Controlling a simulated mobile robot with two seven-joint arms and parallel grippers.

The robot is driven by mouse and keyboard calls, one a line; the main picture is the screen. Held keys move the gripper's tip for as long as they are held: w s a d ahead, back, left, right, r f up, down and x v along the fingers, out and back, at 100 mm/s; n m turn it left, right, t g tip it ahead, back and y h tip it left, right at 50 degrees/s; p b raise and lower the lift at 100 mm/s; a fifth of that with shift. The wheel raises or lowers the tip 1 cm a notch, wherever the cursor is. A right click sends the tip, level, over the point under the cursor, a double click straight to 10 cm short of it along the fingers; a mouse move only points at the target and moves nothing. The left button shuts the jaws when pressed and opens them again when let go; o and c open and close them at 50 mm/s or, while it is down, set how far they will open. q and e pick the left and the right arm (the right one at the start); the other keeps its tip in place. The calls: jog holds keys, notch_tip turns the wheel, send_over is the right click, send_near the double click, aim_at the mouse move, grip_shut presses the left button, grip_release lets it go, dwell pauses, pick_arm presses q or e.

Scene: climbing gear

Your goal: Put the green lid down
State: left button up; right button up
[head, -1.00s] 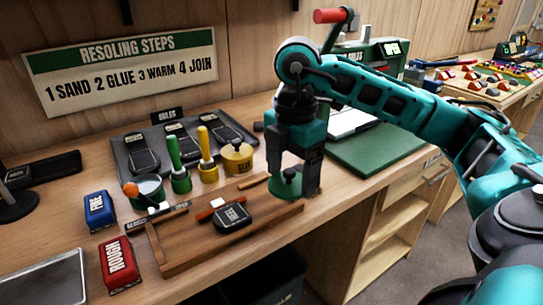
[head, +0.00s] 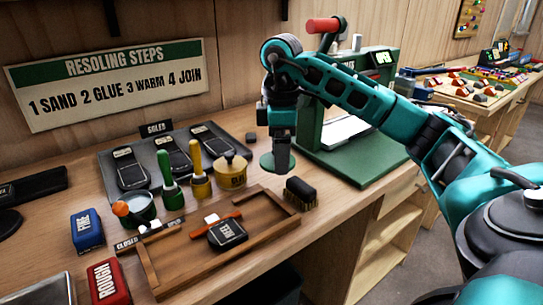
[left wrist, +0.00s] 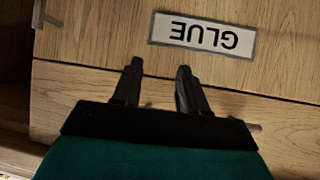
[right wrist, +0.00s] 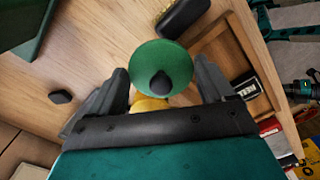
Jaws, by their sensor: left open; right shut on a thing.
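The green lid (head: 273,165) is a round disc held in my right gripper (head: 282,148), to the right of the yellow pot (head: 231,175). In the right wrist view the lid (right wrist: 172,58) lies between the fingers, with its dark knob toward the camera. The lid is over or at the bench top; I cannot tell whether it touches. The yellow pot (right wrist: 150,103) partly shows past the lid there. My left gripper (left wrist: 157,75) is open and empty in the left wrist view, by a drawer front labelled GLUE (left wrist: 203,35). It is outside the head view.
A dark brush (head: 300,192) lies right of the wooden tray (head: 160,270), close to the lid. A green press (head: 365,160) stands to the right. The grey soles tray (head: 110,185) and handled brushes (head: 198,160) stand left. Bare bench shows around the lid.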

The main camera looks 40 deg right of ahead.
jog(key=w+d+f, duration=0.1)
jog(key=w, duration=0.1)
jog(key=w+d, duration=0.2)
jog(key=w, duration=0.1)
jog(key=w+d+f, duration=0.1)
jog(key=w, duration=0.1)
jog(key=shift+w+d+f, duration=0.35)
jog(key=shift+f, duration=2.2)
jog(key=o, duration=1)
jog(key=shift+f, duration=0.1)
notch_tip(320, 180, up, 8)
jog(key=shift+f+p, duration=0.1)
jog(key=shift+p, duration=0.2)
jog(key=shift+s, duration=0.1)
